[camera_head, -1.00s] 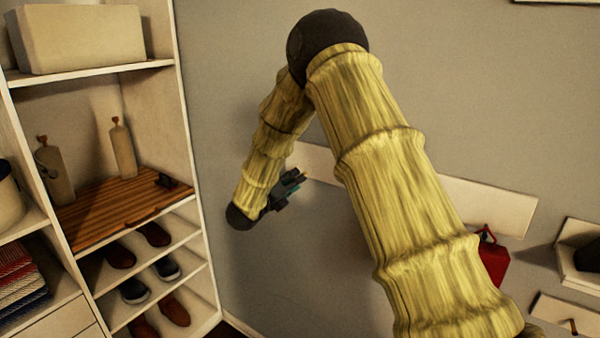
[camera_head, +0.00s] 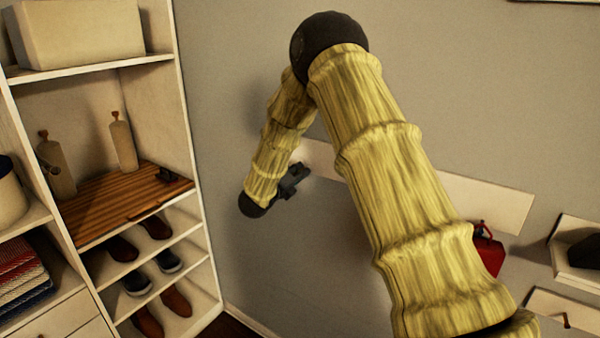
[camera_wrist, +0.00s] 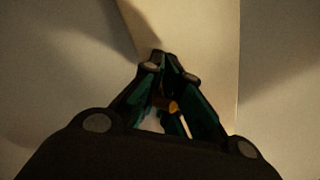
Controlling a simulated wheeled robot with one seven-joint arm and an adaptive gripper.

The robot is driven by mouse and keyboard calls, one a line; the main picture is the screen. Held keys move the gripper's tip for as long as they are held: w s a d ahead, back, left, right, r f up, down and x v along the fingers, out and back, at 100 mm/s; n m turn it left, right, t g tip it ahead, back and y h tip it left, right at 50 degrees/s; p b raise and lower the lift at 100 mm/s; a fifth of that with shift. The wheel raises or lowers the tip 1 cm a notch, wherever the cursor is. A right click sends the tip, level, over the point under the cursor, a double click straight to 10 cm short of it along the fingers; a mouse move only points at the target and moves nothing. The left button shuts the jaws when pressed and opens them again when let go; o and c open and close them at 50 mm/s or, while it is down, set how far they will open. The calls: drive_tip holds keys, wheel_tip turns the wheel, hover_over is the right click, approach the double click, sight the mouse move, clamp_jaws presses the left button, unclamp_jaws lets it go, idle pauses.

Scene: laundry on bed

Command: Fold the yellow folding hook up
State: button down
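My gripper (camera_head: 291,181) is in front of the pale wall board, at the end of my arm. In the wrist view my gripper's fingers (camera_wrist: 168,70) come together at the tips and look shut. A small orange-yellow piece (camera_wrist: 173,107) shows in the gap between the fingers. It may be part of the yellow folding hook, but most of it is hidden, and I cannot tell whether the fingers touch it. No yellow hook shows clearly in the head view, where my arm covers part of the board.
The pale board (camera_head: 485,203) runs along the grey wall, with a red bag (camera_head: 488,252) hanging at its right part. A small wall shelf (camera_head: 578,262) is at the far right. A shelf unit with shoes (camera_head: 150,252) and bottles stands on the left. The wall below my gripper is clear.

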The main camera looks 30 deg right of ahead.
drive_tip(key=shift+f, duration=0.15)
drive_tip(key=shift+y+b, duration=0.3)
drive_tip(key=shift+b, duration=0.05)
drive_tip(key=shift+r+g+y+b, duration=0.25)
drive_tip(key=shift+g+y, duration=0.2)
drive_tip(key=shift+y, duration=0.5)
drive_tip(key=shift+r+g+y+b, duration=0.25)
drive_tip(key=shift+g+y, duration=0.2)
drive_tip(key=shift+y, duration=0.5)
drive_tip(key=c, duration=2.2)
unclamp_jaws()
